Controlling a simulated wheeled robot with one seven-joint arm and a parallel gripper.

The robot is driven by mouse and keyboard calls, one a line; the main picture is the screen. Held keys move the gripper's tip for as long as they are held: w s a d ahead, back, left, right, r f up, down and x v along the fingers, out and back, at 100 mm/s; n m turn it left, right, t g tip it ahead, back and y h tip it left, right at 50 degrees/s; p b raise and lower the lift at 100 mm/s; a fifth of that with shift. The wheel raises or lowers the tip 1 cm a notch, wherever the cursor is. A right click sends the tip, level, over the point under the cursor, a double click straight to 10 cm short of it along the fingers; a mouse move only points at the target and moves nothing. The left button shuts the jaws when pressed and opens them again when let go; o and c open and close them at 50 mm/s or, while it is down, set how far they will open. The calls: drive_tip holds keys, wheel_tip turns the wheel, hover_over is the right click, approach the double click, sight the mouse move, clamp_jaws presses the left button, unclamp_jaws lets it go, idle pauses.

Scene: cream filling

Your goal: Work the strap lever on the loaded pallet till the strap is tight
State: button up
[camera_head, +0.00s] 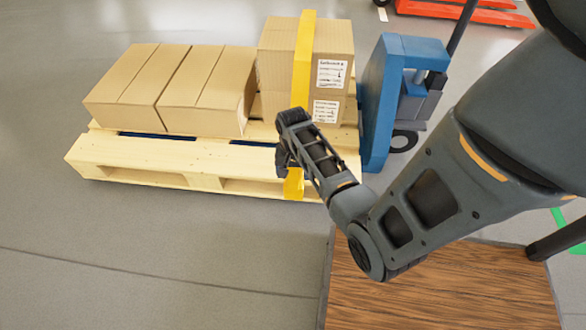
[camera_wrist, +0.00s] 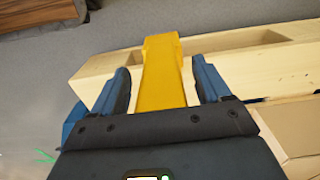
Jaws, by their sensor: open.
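A wooden pallet (camera_head: 140,165) carries cardboard boxes, and a yellow strap (camera_head: 303,60) runs over the stacked boxes (camera_head: 330,45) at its right end. A yellow piece, which looks like the strap lever (camera_head: 294,184), shows low at the pallet's front edge, partly hidden by my gripper. In the wrist view the yellow lever (camera_wrist: 163,75) lies between my two blue fingers, with a gap on either side. My gripper (camera_wrist: 163,85) is open around it. In the head view my gripper (camera_head: 283,160) is at the pallet's front side, its fingers mostly hidden.
Two lower boxes (camera_head: 165,85) sit on the pallet's left part. A blue pallet jack (camera_head: 385,100) stands at its right end. A wood-topped surface (camera_head: 440,290) is at the lower right. Red forks (camera_head: 465,12) lie at the back. Floor in front of the pallet is clear.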

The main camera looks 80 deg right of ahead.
drive_tip(key=shift+c, duration=0.4)
drive_tip(key=c, duration=1.1)
drive_tip(key=a+f+t+h+b, duration=0.1)
drive_tip(key=a+f+h+b, duration=0.5)
drive_tip(key=h+b, duration=0.4)
drive_tip(key=shift+s+a+f+h+b, duration=0.35)
drive_tip(key=shift+a+b, duration=0.5)
drive_tip(key=shift+b, duration=0.25)
drive_tip(key=shift+r, duration=0.2)
